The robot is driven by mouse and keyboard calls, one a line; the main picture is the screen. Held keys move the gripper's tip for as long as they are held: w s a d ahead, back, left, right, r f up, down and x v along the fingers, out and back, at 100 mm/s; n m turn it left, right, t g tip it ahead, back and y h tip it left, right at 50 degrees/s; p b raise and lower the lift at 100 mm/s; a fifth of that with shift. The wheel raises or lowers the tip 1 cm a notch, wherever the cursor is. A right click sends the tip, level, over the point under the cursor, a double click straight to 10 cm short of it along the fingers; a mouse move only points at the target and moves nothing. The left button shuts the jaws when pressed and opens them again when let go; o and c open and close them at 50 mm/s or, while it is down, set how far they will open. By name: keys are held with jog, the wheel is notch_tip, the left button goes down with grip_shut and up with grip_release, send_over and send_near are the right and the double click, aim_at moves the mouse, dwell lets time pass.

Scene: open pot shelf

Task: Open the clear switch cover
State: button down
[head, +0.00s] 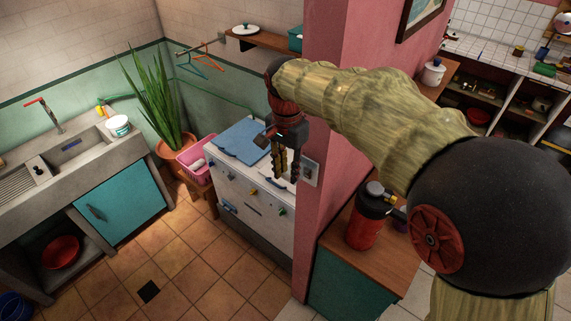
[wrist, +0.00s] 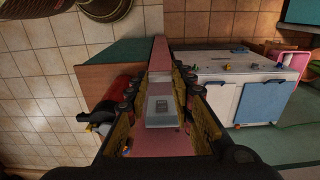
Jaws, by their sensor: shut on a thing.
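The switch with its clear cover (wrist: 163,108) is a pale, boxy shape on the narrow pink wall end in the wrist view. A small grey square shows in its middle. In the head view a pale switch plate (head: 311,173) shows at the wall edge, partly behind my gripper (head: 286,170). In the wrist view my gripper (wrist: 160,85) has its two yellow-padded fingers on either side of the cover, shut on it. The exact contact and how far the cover is lifted are too small to tell.
The pink wall (head: 337,130) stands right beside my gripper. A white stove (head: 248,205) with a blue lid board (head: 242,140) is to its left. A red and black bottle (head: 366,215) stands on a wooden-topped counter (head: 398,240) to the right. The tiled floor (head: 180,265) is mostly clear.

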jog(key=r+p, duration=0.1)
jog(key=w+r+g+y+p, duration=0.1)
jog(key=shift+d+g+p, duration=0.3)
jog(key=shift+w+d+r+p, duration=0.25)
jog(key=shift+r+p, duration=0.15)
jog(key=shift+p, duration=0.3)
jog(key=c, duration=2)
grip_release()
jog(key=shift+o, duration=1.3)
jog(key=shift+w+d+f, duration=0.1)
jog(key=shift+w, duration=0.05)
jog(key=shift+o, duration=1)
notch_tip(320, 180, up, 12)
jog(key=w, duration=0.1)
jog(key=shift+d, duration=0.45)
